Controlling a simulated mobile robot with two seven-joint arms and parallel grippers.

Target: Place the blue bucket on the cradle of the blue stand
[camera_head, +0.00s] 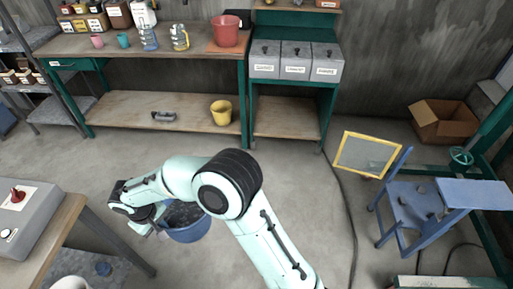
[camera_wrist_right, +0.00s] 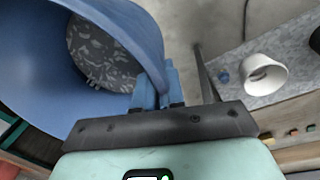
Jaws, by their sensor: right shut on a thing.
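The blue bucket (camera_head: 188,232) hangs above the floor at lower left in the head view, with dark grey patterned contents inside. It fills the upper left of the right wrist view (camera_wrist_right: 30,75). My right gripper (camera_head: 158,222) is shut on the bucket's rim; its blue fingers (camera_wrist_right: 158,88) straddle the wall in the wrist view. The blue stand (camera_head: 408,205) is on the floor at the right of the head view, well apart from the bucket. I cannot clearly make out its cradle. My left gripper is in neither view.
A yellow-framed screen (camera_head: 367,137) stands by the blue stand. A cardboard box (camera_head: 442,122) lies behind it. A workbench (camera_head: 195,50) runs along the back wall, with a yellow bucket (camera_head: 221,113) below. A table (camera_head: 70,212) is at lower left. Open floor lies between bench and stand.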

